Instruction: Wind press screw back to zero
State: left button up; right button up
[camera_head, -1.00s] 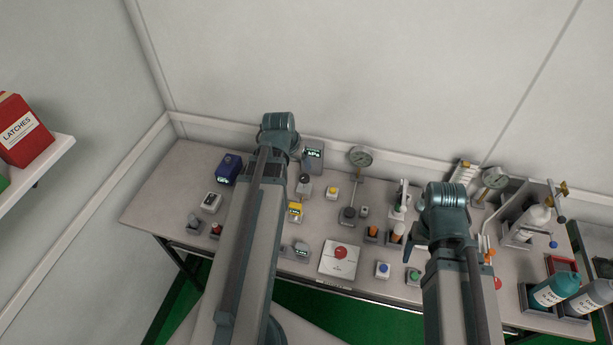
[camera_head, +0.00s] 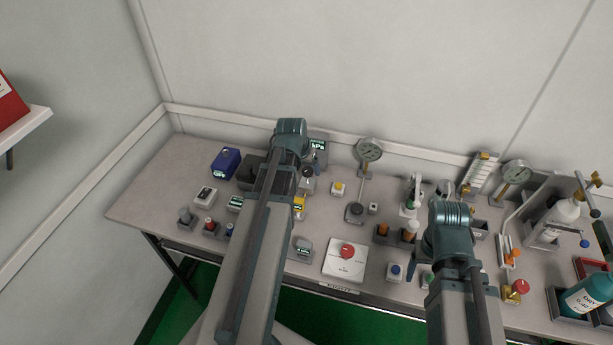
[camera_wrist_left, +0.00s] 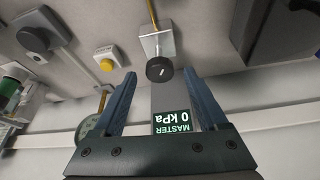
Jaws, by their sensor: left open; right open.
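A black round knob with a white mark (camera_wrist_left: 160,69) sits on a silver block (camera_wrist_left: 158,42) in the left wrist view; I take it as the press screw. It also shows in the head view (camera_head: 307,172). My left gripper (camera_wrist_left: 159,78) is open, with one blue finger on each side of the knob's near end; contact cannot be told. A grey meter reading MASTER 0 kPa (camera_wrist_left: 177,123) shows between the fingers, and in the head view its kPa screen (camera_head: 318,146). My right gripper (camera_head: 416,264) is over the bench's right half, mostly hidden by its wrist, and holds nothing visible.
A yellow button box (camera_head: 338,189), a dial gauge (camera_head: 369,150) and a white box with a red button (camera_head: 346,257) stand nearby. Bottles (camera_head: 583,295) and a second gauge (camera_head: 516,172) crowd the right. The bench (camera_head: 150,190) is clear at its far left.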

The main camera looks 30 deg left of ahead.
pick_arm(q)
jog(key=shift+w+f, duration=0.2)
jog(key=shift+f, duration=0.25)
pick_arm(e)
jog(key=shift+f, duration=0.45)
pick_arm(q)
grip_shut()
jog(key=shift+n, duration=0.3)
jog(key=shift+d+n+g+y, duration=0.15)
jog(key=shift+n+y, duration=0.4)
jog(key=shift+n, duration=0.7)
jog(key=shift+d+n+g+y, duration=0.1)
jog(key=shift+n+g+y, duration=0.3)
jog(key=shift+n, duration=0.85)
jog(key=shift+n, duration=0.3)
